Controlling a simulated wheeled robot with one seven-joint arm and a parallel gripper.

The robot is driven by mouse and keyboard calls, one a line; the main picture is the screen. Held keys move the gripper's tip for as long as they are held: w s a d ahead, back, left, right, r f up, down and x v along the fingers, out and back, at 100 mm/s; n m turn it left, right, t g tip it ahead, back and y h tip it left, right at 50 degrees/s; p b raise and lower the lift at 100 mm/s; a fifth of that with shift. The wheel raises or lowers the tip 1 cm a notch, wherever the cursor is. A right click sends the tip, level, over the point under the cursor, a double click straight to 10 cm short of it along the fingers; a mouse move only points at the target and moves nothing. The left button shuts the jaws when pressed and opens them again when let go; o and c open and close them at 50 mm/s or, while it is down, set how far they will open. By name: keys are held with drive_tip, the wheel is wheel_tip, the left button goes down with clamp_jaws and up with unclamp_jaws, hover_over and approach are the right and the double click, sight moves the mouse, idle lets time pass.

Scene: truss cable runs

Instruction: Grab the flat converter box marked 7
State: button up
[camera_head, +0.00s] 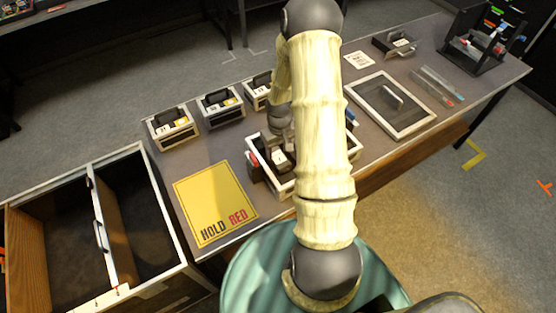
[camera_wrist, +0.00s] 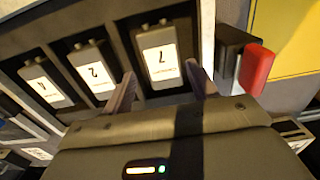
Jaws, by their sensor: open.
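The flat converter box marked 7 (camera_wrist: 160,62) stands in a compartment of a dark, pale-edged tray (camera_wrist: 207,30) in the wrist view. Its white label faces me. My gripper (camera_wrist: 161,88) is open, with one finger on each side of the near part of this box; I cannot tell whether they touch it. Boxes marked 2 (camera_wrist: 98,72) and apparently 4 (camera_wrist: 45,88) stand in compartments to its left. In the head view the tray (camera_head: 271,185) is partly hidden behind my arm, and my gripper's fingertips are hidden.
A red-ended dark part (camera_wrist: 257,68) sits just right of the tray, beside a yellow HOLD RED mat (camera_head: 212,200). Several handled cases (camera_head: 172,128) line the table's back edge. A framed panel with a handle (camera_head: 388,118) lies to the right. An open bin (camera_head: 145,205) stands left.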

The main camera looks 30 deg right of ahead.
sight(278, 157)
drive_tip(key=shift+w+a+f+p, duration=0.15)
drive_tip(key=shift+f+p, duration=0.55)
drive_tip(key=shift+f, duration=1.9)
drive_tip(key=shift+c, duration=0.2)
drive_tip(key=c, duration=0.9)
drive_tip(key=shift+r, duration=0.15)
wheel_tip(278, 157, up, 10)
drive_tip(key=shift+f+b, duration=0.1)
drive_tip(key=shift+b, duration=0.55)
